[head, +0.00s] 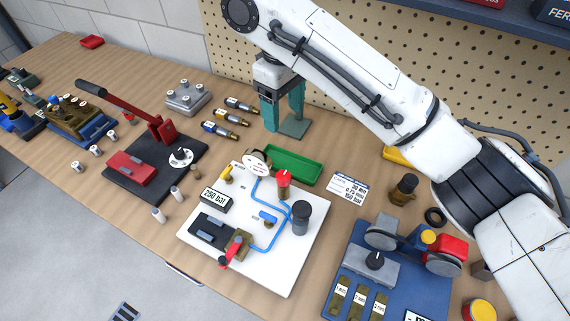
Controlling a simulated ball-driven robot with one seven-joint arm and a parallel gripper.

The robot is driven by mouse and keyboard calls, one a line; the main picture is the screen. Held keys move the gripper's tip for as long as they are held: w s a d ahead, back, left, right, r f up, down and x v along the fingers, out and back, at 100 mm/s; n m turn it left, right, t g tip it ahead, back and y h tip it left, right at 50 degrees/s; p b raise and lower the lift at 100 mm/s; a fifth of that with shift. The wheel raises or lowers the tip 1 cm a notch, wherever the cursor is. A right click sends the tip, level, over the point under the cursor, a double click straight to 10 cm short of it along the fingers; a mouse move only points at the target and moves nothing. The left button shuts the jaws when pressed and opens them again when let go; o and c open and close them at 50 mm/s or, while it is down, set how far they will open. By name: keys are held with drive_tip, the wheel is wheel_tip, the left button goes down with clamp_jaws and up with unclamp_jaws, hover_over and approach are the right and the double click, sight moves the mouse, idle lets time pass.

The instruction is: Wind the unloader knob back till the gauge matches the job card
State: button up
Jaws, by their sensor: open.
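My gripper (283,104), with teal fingers pointing down, is open over the bench behind the white board (300,275). A red-topped knob (284,178) stands on the board by blue tubing, and a dark knob-like cylinder (301,212) stands nearer. No label shows which is the unloader knob. The round white gauge (257,160) is at the board's back edge; its reading is too small to tell. A display (215,197) on the board reads 250 bar. The job card (348,188) lies right of the board; its last line appears to read 150 bar. My gripper is apart from both knobs.
A green tray (293,166) lies directly behind the board. A red-handled press (125,112) stands left, and a blue machine base (365,250) right. The pegboard (330,75) closes the back.

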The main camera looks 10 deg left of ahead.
drive_tip(key=b, duration=0.9)
approach(284, 175)
wheel_tip(284, 175, down, 9)
drive_tip(key=shift+r, duration=0.1)
drive_tip(key=c, duration=1.1)
drive_tip(key=shift+o, duration=0.2)
